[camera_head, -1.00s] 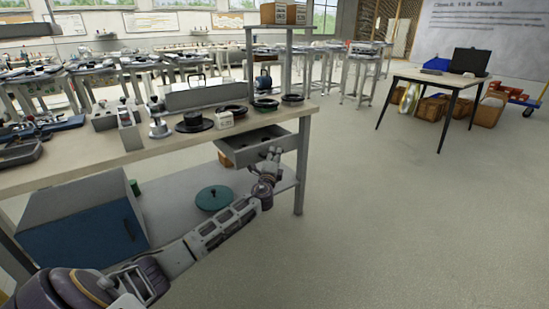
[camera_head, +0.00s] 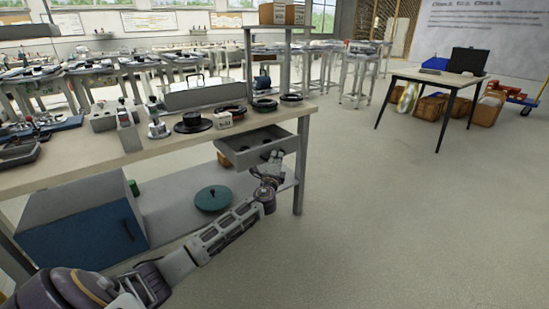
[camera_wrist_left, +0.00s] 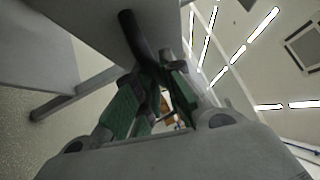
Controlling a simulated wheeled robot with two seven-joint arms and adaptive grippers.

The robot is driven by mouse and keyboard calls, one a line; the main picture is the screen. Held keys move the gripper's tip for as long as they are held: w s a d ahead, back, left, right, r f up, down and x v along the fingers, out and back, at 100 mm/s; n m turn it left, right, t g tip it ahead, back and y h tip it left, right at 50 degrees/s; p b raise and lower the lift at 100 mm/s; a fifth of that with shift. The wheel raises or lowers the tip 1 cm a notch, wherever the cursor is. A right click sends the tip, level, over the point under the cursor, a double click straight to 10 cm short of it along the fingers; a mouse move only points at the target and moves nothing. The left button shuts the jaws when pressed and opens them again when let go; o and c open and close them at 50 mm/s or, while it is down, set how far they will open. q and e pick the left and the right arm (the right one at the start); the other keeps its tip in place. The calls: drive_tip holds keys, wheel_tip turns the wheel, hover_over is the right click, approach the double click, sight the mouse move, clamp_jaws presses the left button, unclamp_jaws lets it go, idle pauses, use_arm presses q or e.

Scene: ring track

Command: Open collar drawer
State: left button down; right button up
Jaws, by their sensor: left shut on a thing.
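The collar drawer (camera_head: 247,157) is a grey drawer under the right end of the workbench top. It is pulled out towards me, and dark round items show inside it. My left gripper (camera_head: 270,164) is at the drawer's front, and its arm comes in from the lower left. In the left wrist view, the green-padded fingers of my left gripper (camera_wrist_left: 150,92) are closed around the dark drawer handle (camera_wrist_left: 138,34), which sits on the grey drawer front (camera_wrist_left: 85,22). My right gripper is not in view.
The floor to the right is clear up to a small table (camera_head: 440,78).

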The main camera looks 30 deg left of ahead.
use_arm(q)
drive_tip(key=c, duration=1.5)
unclamp_jaws()
drive_tip(key=shift+s, duration=0.15)
drive_tip(key=shift+v, duration=5.85)
drive_tip(key=shift+s+f, duration=0.1)
